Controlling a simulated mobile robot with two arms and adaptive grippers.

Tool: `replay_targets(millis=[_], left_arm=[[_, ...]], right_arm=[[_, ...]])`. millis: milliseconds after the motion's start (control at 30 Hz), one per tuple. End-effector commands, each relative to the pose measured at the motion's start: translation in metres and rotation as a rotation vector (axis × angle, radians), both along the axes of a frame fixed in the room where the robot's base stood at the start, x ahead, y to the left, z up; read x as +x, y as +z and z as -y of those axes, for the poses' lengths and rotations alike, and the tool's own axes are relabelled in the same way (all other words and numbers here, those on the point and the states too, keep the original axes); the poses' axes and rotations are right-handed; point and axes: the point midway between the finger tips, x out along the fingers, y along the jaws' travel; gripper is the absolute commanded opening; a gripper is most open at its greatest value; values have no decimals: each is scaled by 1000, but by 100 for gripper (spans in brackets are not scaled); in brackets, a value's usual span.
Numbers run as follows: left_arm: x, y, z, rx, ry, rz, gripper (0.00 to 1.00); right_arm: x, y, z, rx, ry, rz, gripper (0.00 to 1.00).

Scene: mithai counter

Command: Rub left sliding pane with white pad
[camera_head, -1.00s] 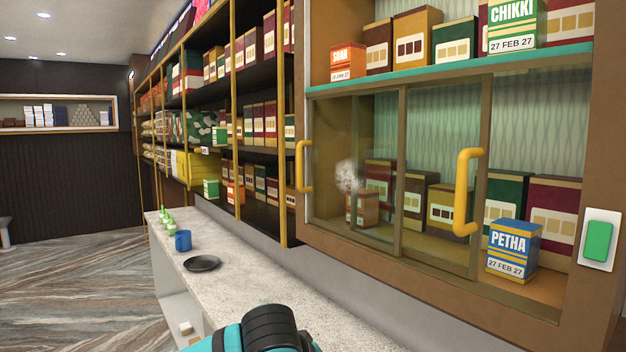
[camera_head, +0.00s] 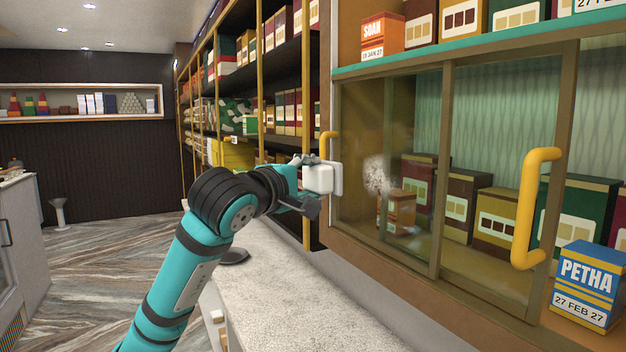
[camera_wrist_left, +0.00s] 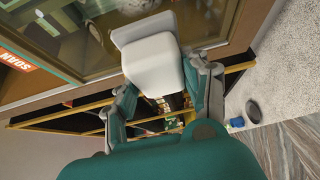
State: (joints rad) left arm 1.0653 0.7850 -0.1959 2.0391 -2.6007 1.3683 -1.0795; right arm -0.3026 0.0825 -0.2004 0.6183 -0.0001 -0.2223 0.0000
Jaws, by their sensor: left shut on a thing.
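My left gripper (camera_head: 308,186) is shut on the white pad (camera_head: 322,178), just in front of the left edge of the cabinet. The left sliding pane (camera_head: 352,205) is glass with a yellow handle (camera_head: 327,147) at its left side. A whitish smudge (camera_head: 379,175) shows on the pane, to the right of the pad. In the left wrist view the pad (camera_wrist_left: 155,62) sits between the fingers with its flat plate toward the glass. I cannot tell whether it touches the pane. My right gripper is not in view.
The right pane carries a large yellow handle (camera_head: 535,208) that sticks out. A blue PETHA box (camera_head: 588,287) stands at the lower right. A speckled counter (camera_head: 290,300) runs below the cabinet, with a dark plate (camera_head: 234,257) on it.

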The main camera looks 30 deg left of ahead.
Motion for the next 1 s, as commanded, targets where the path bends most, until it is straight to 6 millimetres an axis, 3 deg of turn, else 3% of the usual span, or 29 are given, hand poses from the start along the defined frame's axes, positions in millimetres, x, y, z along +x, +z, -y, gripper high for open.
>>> replay_targets(millis=[500, 1000], left_arm=[[42, 0, 25, 2, -2, -4, 17], [47, -1, 29, 4, -3, -3, 17]], right_arm=[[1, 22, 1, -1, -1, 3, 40], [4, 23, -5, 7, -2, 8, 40]])
